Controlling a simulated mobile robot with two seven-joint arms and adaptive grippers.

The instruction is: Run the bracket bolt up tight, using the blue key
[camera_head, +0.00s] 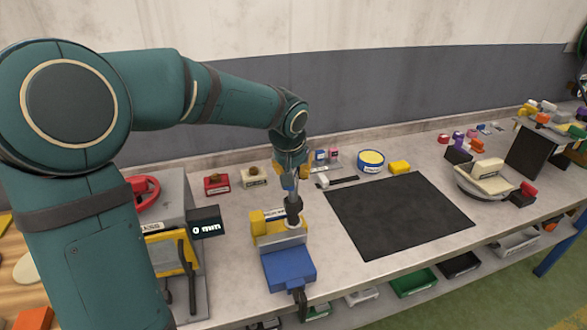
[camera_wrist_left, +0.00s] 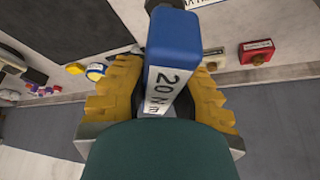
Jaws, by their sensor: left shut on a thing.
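My left gripper (camera_head: 292,178) points down over the bench in the head view and is shut on the blue key. In the left wrist view its yellow fingers (camera_wrist_left: 163,75) stand either side of the key, whose white label (camera_wrist_left: 163,96) reads 20 N m. In the head view the key's dark shaft (camera_head: 293,204) runs down upright to the grey bracket (camera_head: 284,241). The bracket sits between a yellow block (camera_head: 260,223) and a blue block (camera_head: 288,268). The bolt is hidden, so I cannot tell whether the key is seated. My right gripper is out of view.
A black mat (camera_head: 400,213) lies right of the bracket. A red box (camera_head: 217,184) and a cream-topped box (camera_head: 253,176) stand behind it. A machine with a 0 mm display (camera_head: 206,227) stands at left. A turntable (camera_head: 484,183) is at right. The mat is clear.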

